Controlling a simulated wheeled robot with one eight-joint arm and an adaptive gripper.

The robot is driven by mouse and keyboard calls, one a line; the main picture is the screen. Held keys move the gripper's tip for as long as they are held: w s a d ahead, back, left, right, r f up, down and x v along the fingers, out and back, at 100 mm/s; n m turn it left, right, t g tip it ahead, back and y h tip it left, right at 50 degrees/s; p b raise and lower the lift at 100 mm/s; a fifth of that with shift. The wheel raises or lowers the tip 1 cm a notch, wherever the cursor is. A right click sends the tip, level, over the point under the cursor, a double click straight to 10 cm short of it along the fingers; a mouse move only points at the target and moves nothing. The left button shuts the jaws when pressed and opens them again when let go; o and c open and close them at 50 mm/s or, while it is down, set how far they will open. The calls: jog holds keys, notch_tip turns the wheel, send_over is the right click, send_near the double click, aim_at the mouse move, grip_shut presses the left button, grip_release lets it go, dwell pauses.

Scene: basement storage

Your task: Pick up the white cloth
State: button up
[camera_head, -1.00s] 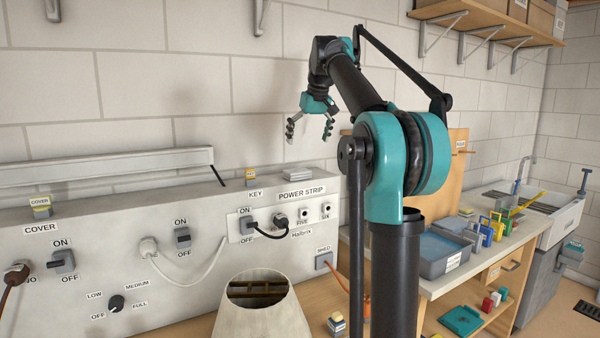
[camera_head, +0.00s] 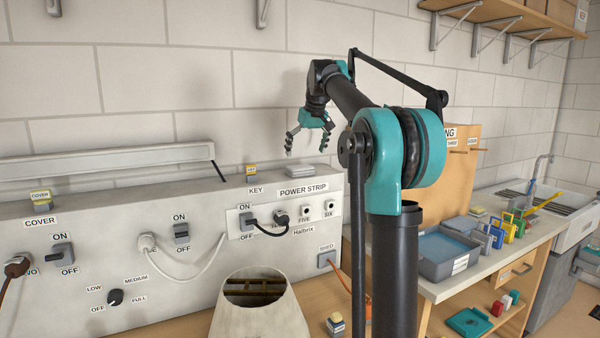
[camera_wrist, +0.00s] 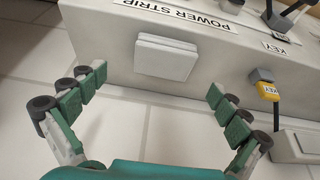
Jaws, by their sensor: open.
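The white cloth (camera_head: 297,171) looks like a flat, folded square pad. It lies on top of the grey-white control panel, just behind the POWER STRIP label. In the wrist view the cloth (camera_wrist: 166,57) is ahead of my fingers, a little above the middle of the picture. My gripper (camera_head: 307,148) is open and empty, above the cloth and close to the wall. In the wrist view my gripper (camera_wrist: 157,82) has its two green-and-black fingers spread wide, one on each side of the cloth's width, and touching nothing.
A yellow key switch (camera_wrist: 268,91) stands on the panel top to the right in the wrist view. The brick wall (camera_head: 130,85) rises close behind the panel. A grey tray (camera_head: 443,262) sits on the workbench at right. A round-mouthed pale container (camera_head: 258,315) stands in front.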

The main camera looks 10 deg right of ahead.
aim_at(300, 166)
jog(key=shift+a+x, duration=0.15)
jog(key=shift+x, duration=1.35)
jog(key=shift+a+x, duration=0.2)
jog(key=shift+x, duration=1.3)
jog(key=c, duration=1.1)
jog(key=shift+r, duration=0.1)
notch_tip(300, 166, up, 10)
jog(key=shift+f, duration=0.1)
